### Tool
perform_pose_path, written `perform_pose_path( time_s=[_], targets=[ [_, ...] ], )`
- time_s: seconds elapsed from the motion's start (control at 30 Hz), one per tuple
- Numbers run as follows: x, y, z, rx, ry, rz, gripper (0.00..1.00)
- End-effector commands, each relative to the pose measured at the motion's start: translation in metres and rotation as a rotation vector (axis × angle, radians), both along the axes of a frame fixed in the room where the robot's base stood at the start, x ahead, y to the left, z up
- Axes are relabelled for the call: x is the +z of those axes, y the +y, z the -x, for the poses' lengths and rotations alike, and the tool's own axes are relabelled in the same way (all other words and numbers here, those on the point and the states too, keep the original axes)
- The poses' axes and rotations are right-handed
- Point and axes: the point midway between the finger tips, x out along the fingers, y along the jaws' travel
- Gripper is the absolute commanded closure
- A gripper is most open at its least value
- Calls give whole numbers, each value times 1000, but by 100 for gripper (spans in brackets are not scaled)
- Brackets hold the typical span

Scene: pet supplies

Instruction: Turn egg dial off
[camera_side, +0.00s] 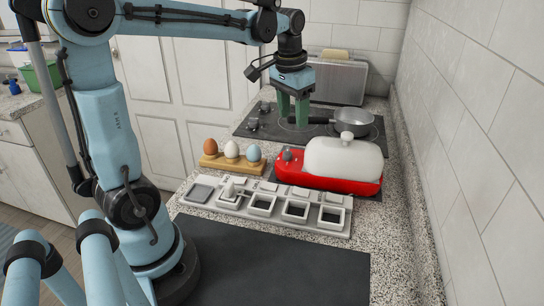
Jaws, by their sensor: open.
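A red egg cooker (330,183) with a white domed lid (343,158) stands on the counter at the right. A small grey dial (288,155) sits at its left front corner. The dial's setting is too small to read. My gripper (293,119) points down with its two green fingers apart and nothing between them. In the picture it is above and behind the dial, over the black cooktop, and appears apart from the egg cooker.
A pan (353,124) sits on the black cooktop (266,133), which has knobs on its left. Three eggs rest in a wooden holder (222,166). A tray of small dishes (228,207) lies in front. A tiled wall (480,130) bounds the right.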

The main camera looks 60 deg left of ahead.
Motion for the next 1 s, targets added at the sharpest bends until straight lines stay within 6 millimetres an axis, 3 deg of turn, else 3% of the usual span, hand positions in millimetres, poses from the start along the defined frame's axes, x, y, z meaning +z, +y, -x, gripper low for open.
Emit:
perform_pose_path(
  time_s=[0.2, 0.47, 1.0],
  targets=[
    [-5, 32, -12, 31, 100, 32, 47],
    [-16, 38, -14, 36, 121, 41, 47],
    [-99, 38, -14, 35, 117, 40, 47]
  ],
)
